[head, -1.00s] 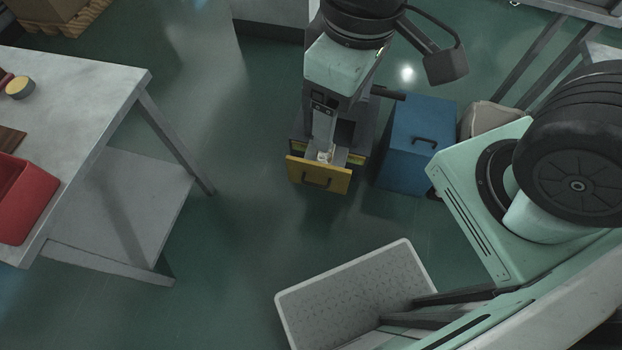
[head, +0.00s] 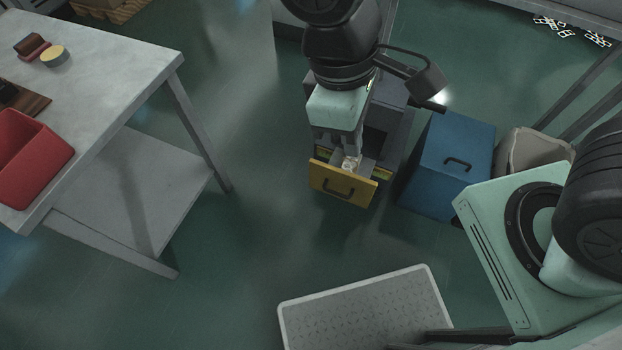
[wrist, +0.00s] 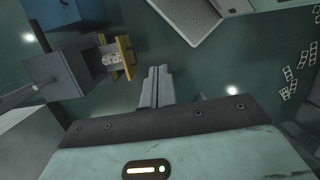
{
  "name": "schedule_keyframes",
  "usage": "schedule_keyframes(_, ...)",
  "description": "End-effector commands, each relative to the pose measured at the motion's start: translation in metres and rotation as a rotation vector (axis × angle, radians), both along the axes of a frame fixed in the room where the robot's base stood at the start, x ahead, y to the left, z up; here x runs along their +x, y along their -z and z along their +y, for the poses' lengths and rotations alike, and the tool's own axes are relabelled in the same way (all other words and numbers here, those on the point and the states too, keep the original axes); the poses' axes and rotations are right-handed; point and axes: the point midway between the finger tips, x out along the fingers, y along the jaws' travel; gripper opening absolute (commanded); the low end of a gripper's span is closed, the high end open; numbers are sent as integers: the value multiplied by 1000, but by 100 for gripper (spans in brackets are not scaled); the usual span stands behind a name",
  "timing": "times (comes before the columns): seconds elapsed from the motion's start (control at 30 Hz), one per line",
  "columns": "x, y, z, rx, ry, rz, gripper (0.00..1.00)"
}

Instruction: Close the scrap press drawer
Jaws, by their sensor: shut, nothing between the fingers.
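The scrap press (head: 383,112) is a dark grey cabinet with a drawer pulled open toward the camera. The drawer has a yellow front (head: 343,184) with a dark handle, and pale scrap (head: 350,163) lies inside it. In the wrist view the open drawer's yellow front (wrist: 125,57) is at upper left, sticking out from the grey cabinet (wrist: 72,72). My gripper (wrist: 156,72) is shut and empty, to the right of the yellow front in that view with a gap in the picture. In the head view my gripper overlaps the open drawer from above, and its fingertips are hard to make out.
A blue box (head: 450,165) stands right of the press, with a grey bin (head: 535,150) beyond it. A table (head: 110,75) with a red bin (head: 28,160) is at left. A pale tray (head: 375,305) is in front. Floor between table and press is clear.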

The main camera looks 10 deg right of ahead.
Motion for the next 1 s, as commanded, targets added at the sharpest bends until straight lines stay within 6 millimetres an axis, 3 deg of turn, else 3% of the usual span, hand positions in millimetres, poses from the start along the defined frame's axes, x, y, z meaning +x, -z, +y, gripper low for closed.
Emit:
schedule_keyframes(0.03, 3, 46, 6, -58, -75, 30, 0)
schedule_keyframes(0.33, 40, 203, 21, -447, -488, 92, 0)
schedule_keyframes(0.6, 79, 339, 41, -888, -865, 27, 0)
schedule_keyframes(0.8, 104, 415, 71, -1228, -1110, -97, 0)
schedule_keyframes(1.0, 113, 448, 98, -1434, -1244, -205, 0)
